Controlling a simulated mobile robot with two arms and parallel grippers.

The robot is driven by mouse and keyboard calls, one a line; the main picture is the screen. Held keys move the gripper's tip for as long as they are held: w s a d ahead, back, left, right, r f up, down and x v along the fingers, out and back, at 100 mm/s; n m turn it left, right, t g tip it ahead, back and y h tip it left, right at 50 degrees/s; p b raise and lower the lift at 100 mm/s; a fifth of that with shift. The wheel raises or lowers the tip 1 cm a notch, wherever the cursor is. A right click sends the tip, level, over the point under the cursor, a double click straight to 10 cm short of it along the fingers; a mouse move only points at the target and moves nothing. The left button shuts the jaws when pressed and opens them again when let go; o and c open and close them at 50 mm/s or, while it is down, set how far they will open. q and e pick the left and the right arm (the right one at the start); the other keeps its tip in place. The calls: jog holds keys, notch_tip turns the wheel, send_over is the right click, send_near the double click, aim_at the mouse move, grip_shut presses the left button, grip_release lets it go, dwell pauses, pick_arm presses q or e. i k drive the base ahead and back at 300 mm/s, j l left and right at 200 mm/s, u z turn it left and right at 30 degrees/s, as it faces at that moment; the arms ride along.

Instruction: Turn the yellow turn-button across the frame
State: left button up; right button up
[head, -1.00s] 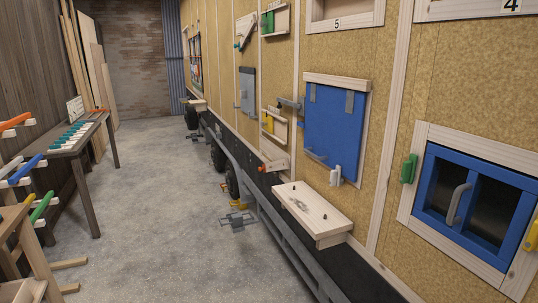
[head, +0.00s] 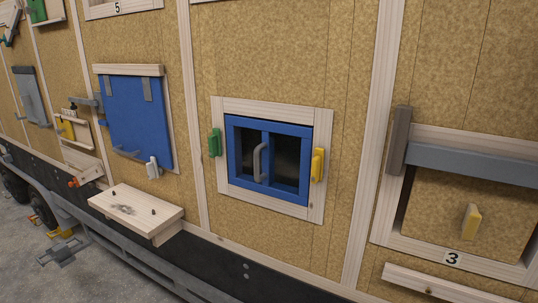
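The yellow turn-button (head: 318,165) is upright on the right side of the pale wooden frame (head: 316,200) around a blue window (head: 235,170). The blue window has two dark panes and a grey handle (head: 260,162), and it sits within the frame. A green turn-button (head: 214,143) stands upright on the frame's left side. Neither of my grippers shows in the head view.
A wooden shelf (head: 135,212) juts from the wall at lower left, below a blue panel (head: 140,122).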

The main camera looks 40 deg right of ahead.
aim_at(318, 160)
jog(key=z, duration=1.5)
jog(key=i+l+z, duration=0.15)
jog(key=i+l, duration=0.05)
jog(key=l, duration=0.05)
